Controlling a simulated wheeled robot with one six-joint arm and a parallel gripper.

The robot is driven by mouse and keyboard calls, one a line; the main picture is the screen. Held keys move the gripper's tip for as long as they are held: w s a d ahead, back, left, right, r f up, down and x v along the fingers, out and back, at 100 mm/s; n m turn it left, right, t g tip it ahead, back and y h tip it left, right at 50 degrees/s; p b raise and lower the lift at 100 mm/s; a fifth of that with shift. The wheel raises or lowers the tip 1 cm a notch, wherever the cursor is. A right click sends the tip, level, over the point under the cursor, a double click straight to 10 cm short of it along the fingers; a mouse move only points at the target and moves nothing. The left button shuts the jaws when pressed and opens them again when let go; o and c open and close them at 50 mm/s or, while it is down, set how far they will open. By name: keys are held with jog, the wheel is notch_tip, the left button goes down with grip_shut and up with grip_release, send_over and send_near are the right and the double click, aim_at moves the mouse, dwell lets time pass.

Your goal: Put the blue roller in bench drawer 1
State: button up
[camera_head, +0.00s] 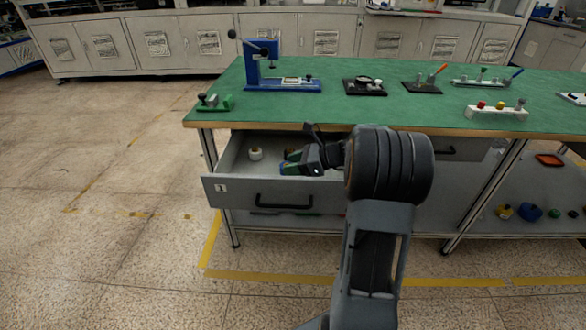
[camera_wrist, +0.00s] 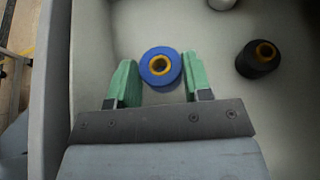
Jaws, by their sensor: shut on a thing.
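Bench drawer 1 (camera_head: 238,190) is pulled open under the green bench and bears a label "1". My gripper (camera_head: 288,162) is inside the drawer's opening, pointing down. In the wrist view my gripper's green fingertips (camera_wrist: 160,82) stand on either side of the blue roller (camera_wrist: 148,68), which has a yellow core ring. The gripper is shut on the roller, over the pale drawer floor (camera_wrist: 210,40). In the head view the roller is mostly hidden by the fingers. I cannot tell if it touches the floor.
A white roller (camera_head: 256,154) lies in the drawer's left part. A black roller (camera_wrist: 258,58) with a yellow core stands right of my gripper in the wrist view. The green bench top (camera_head: 330,110) overhangs the drawer's back and carries several fixtures, including a blue press (camera_head: 253,66).

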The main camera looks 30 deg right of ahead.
jog(key=shift+f, duration=0.3)
jog(key=shift+f, duration=0.5)
jog(key=o, duration=0.9)
jog(key=shift+r, duration=0.35)
jog(key=p+v, duration=0.1)
jog(key=v, duration=0.2)
jog(key=p+v, duration=0.1)
jog(key=v, duration=0.2)
jog(key=shift+w+a+r, duration=0.1)
jog(key=shift+r, duration=0.25)
jog(key=shift+p+v, duration=0.3)
jog(key=shift+v, duration=0.55)
